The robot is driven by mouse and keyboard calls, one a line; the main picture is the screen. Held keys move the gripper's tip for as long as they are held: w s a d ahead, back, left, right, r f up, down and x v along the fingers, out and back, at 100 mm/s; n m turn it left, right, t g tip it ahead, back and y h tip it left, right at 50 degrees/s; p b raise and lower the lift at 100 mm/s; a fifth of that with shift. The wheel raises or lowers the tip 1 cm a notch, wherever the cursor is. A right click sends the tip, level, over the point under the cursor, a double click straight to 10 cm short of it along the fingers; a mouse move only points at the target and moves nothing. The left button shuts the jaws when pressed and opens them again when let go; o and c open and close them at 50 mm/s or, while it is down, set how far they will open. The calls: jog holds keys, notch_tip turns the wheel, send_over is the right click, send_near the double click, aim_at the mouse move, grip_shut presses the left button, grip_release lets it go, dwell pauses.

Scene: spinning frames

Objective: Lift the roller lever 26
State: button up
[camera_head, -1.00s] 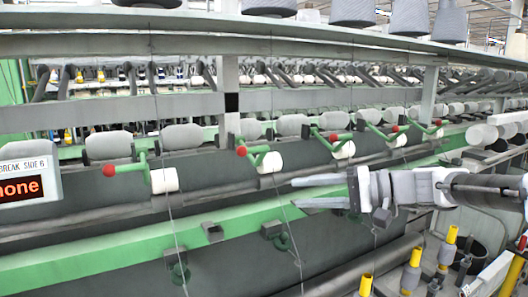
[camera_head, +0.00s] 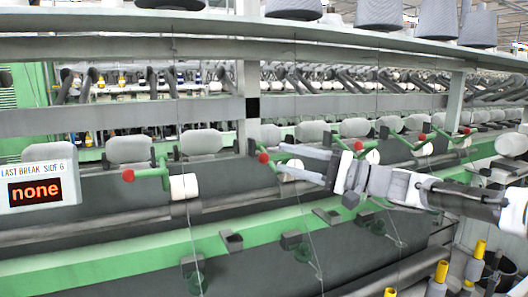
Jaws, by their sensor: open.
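Green levers with red ball knobs stand in a row along the machine, each by a white roller. No number shows on them, so I cannot tell which is 26. The leftmost has its knob (camera_head: 128,175) beside a white roller (camera_head: 183,187). The second lever's knob (camera_head: 263,158) is just left of my gripper (camera_head: 283,160). My gripper comes from the right, jaws open and pointing left, with its fingertips over this lever's arm and white roller (camera_head: 291,172) in the picture. Contact cannot be told. A third knob (camera_head: 359,146) is behind my gripper's body.
A display reading "none" (camera_head: 36,191) is at the left. A green rail (camera_head: 140,258) with small dark brackets runs below the rollers. Thin yarns hang down in front. A shelf with grey cones (camera_head: 380,12) runs above. Yellow-topped bobbins (camera_head: 440,272) stand at lower right.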

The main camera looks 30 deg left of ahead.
jog(key=a, duration=0.6)
jog(key=shift+s+r+p, duration=0.35)
jog(key=shift+r, duration=0.05)
grip_shut()
dwell(1.0)
